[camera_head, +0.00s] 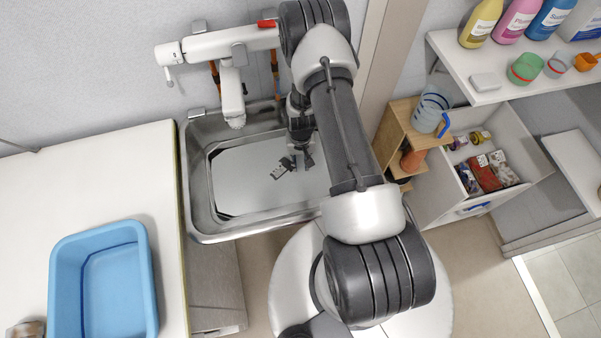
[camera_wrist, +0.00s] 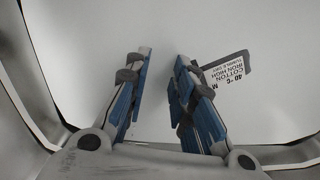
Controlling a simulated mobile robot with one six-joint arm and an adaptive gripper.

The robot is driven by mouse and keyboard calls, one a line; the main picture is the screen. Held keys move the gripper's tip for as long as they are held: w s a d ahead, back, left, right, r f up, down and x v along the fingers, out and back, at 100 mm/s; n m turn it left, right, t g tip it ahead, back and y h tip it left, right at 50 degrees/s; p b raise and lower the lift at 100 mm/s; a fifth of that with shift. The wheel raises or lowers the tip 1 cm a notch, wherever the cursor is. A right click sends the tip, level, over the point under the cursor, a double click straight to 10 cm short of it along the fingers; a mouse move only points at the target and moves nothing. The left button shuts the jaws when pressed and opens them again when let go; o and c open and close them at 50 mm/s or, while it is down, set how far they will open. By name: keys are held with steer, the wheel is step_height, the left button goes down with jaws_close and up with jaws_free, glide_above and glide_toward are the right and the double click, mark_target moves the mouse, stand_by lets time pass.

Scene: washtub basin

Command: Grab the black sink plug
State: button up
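I cannot make out a black sink plug in either view. My gripper (camera_head: 302,158) points down into the metal basin (camera_head: 200,190) in the head view. In the wrist view my gripper (camera_wrist: 164,58) has its two blue-padded fingers apart, with only a pale surface (camera_wrist: 160,25) showing between them. The label also shows in the head view (camera_head: 283,168), left of the fingers. My fingers hide part of the basin floor.
A blue tub (camera_head: 104,285) stands on the white counter (camera_head: 90,190) at left. A wooden shelf (camera_head: 402,118) and an open drawer (camera_head: 515,150) are at right.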

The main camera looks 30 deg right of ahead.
mark_target(301, 168)
steer(key=f, duration=0.1)
steer(key=f+b, duration=0.1)
steer(key=f, duration=0.2)
steer(key=shift+s+a+b, duration=0.2)
steer(key=shift+s+b, duration=0.1)
steer(key=shift+s, duration=0.05)
steer(key=shift+f, duration=0.4)
steer(key=shift+w+d, duration=0.1)
steer(key=shift+w, duration=0.05)
steer(key=shift+o, duration=0.6)
steer(key=shift+w+r, duration=0.1)
steer(key=shift+r, duration=0.05)
steer(key=c, duration=0.7)
jaws_close()
